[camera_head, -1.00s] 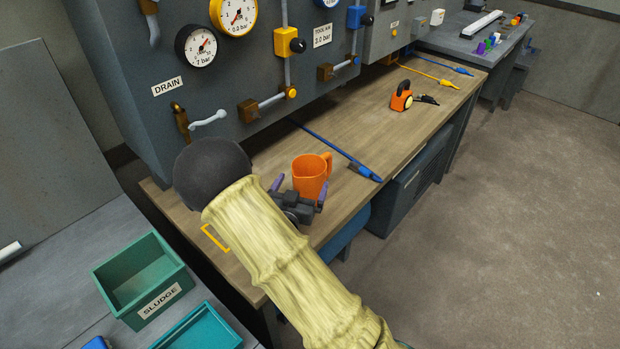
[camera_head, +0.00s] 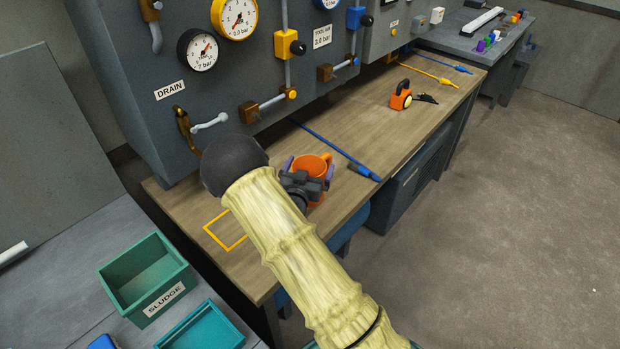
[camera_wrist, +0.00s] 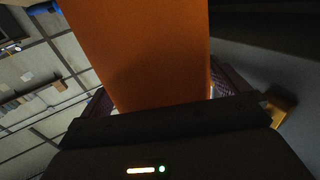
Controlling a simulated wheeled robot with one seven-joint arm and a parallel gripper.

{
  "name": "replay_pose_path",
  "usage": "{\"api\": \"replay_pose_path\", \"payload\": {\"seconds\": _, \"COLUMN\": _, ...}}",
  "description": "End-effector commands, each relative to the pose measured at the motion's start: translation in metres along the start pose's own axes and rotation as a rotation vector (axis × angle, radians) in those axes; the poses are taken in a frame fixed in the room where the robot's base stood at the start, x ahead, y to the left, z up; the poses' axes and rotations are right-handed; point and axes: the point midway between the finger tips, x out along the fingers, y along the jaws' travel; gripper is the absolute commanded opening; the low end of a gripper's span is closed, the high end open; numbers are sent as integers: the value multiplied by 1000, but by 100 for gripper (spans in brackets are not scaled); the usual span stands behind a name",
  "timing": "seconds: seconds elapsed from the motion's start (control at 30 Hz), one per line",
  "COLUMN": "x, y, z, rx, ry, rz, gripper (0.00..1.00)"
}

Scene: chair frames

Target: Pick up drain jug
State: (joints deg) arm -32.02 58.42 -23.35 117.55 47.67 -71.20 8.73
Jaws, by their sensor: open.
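The drain jug is an orange mug-shaped vessel (camera_head: 312,163) standing upright on the wooden bench, with its handle on the right side in the head view. My gripper (camera_head: 308,171) is at the near side of the jug, with its purple fingers spread to the left and right of it. In the wrist view the orange jug wall (camera_wrist: 145,50) fills the space between the two purple fingers. The fingers look open around the jug. The lower part of the jug is hidden behind my gripper in the head view.
A yellow square outline (camera_head: 226,232) is marked on the bench (camera_head: 350,130). A blue hose tool (camera_head: 340,154) lies behind and right of the jug. The grey panel with the DRAIN label (camera_head: 169,90) stands behind. A green SLUDGE bin (camera_head: 150,278) is at lower left.

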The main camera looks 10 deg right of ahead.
Motion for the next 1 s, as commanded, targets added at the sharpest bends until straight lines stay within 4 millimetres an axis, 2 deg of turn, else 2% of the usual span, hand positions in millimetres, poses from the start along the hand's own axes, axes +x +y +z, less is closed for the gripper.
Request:
{"api": "replay_pose_path", "payload": {"seconds": 0.53, "x": 2, "y": 0, "z": 0, "rx": 0, "ry": 0, "rz": -1, "gripper": 100}}
{"api": "replay_pose_path", "payload": {"seconds": 0.57, "x": 2, "y": 0, "z": 0, "rx": 0, "ry": 0, "rz": -1, "gripper": 96}}
{"api": "replay_pose_path", "payload": {"seconds": 0.8, "x": 2, "y": 0, "z": 0, "rx": 0, "ry": 0, "rz": -1, "gripper": 50}}
{"api": "replay_pose_path", "payload": {"seconds": 1.0, "x": 2, "y": 0, "z": 0, "rx": 0, "ry": 1, "rz": -1, "gripper": 50}}
